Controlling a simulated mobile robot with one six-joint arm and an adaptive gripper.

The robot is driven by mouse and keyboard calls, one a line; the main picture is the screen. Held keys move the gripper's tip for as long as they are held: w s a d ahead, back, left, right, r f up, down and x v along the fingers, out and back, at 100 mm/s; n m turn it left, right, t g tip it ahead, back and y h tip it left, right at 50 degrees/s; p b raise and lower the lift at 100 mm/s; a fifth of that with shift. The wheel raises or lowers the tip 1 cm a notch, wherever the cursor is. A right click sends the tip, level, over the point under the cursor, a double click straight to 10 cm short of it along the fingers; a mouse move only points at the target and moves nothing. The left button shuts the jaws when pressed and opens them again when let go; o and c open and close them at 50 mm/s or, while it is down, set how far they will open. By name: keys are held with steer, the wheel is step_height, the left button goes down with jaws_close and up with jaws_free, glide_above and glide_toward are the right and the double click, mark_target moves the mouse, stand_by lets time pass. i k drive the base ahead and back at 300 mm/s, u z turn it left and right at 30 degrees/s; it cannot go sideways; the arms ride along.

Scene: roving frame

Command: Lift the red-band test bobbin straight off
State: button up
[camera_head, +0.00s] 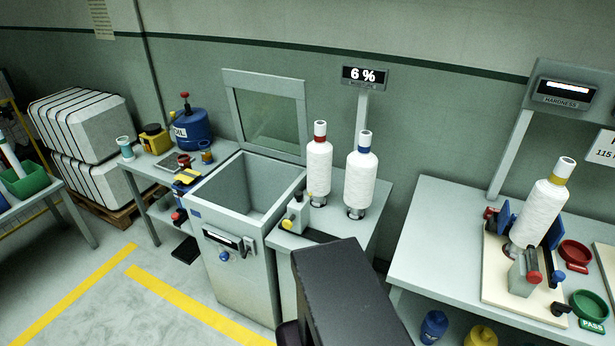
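The red-band bobbin (319,168) is a white wound bobbin with a red band near its top. It stands upright on the grey bench (382,205) in the middle of the view. The blue-band bobbin (360,183) stands upright just to its right, with a narrow gap between them. A dark part of my arm rises from the bottom middle, in front of the bench. My gripper's fingers do not show.
An open grey bin (243,186) with a raised lid adjoins the bench on the left. A post with a "6 %" display (364,77) stands behind the bobbins. A yellow-band bobbin (540,212) leans in a fixture on the right table (435,230). Floor shows at lower left.

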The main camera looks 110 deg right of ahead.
mark_target(319, 151)
steer(key=i, duration=0.7)
steer(key=z, duration=0.1)
steer(key=k, duration=0.15)
steer(key=z, duration=3.05)
steer(key=i, duration=0.35)
steer(key=z, duration=0.15)
